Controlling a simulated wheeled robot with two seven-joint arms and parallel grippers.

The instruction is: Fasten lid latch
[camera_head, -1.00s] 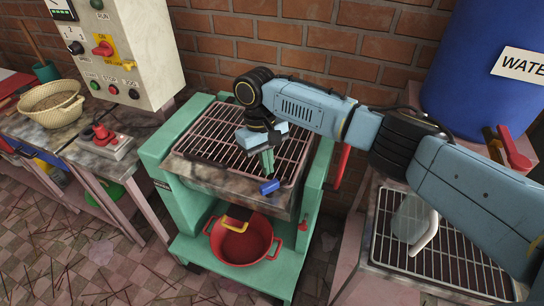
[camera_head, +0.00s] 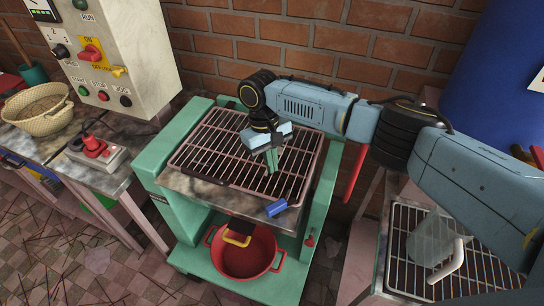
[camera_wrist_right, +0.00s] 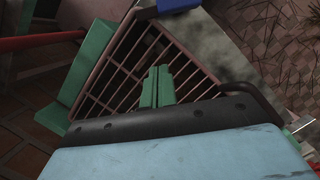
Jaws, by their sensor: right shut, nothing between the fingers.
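The barred lid (camera_head: 222,142), a pinkish metal grate, lies flat over the top of the green machine (camera_head: 165,160). A small blue piece (camera_head: 277,207), which looks like the latch's grip, sits at the lid's front right corner. It also shows at the top edge of the right wrist view (camera_wrist_right: 178,4). I cannot tell whether it is fastened. My right gripper (camera_head: 271,163) points down over the right part of the lid, behind the blue piece and apart from it. Its green fingers (camera_wrist_right: 157,88) are shut and empty. My left gripper is not in view.
A red pot (camera_head: 243,262) stands on the machine's lower shelf, below a yellow handle (camera_head: 238,238). A control box (camera_head: 110,55) stands at the back left. A side table with a rack and a clear jug (camera_head: 430,240) is at the right. A brick wall closes the back.

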